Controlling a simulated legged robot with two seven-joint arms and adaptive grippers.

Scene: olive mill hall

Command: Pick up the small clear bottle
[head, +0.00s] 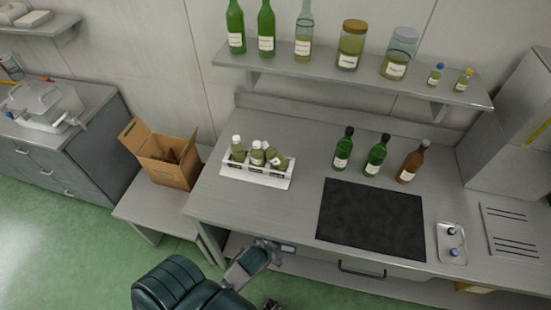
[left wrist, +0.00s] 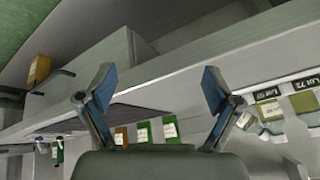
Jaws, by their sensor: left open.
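Three small clear bottles with white caps, pale labels and yellow-green contents stand in a white rack (head: 258,181) on the steel bench: a left one (head: 238,155), a middle one (head: 257,158) and a tilted right one (head: 276,161). Two smaller clear bottles, blue-capped (head: 435,77) and yellow-capped (head: 463,82), stand on the wall shelf. I cannot tell which bottle is meant. My left gripper (head: 276,248) is at the bench's front edge, apart from the rack. In the left wrist view its blue-padded fingers (left wrist: 160,90) are spread and empty.
Two green bottles (head: 343,149) (head: 377,155) and a brown bottle (head: 412,162) stand behind a black mat (head: 370,218). A metal tray (head: 440,232) with small items lies right. A cardboard box (head: 170,171) stands left. The bench before the rack is clear.

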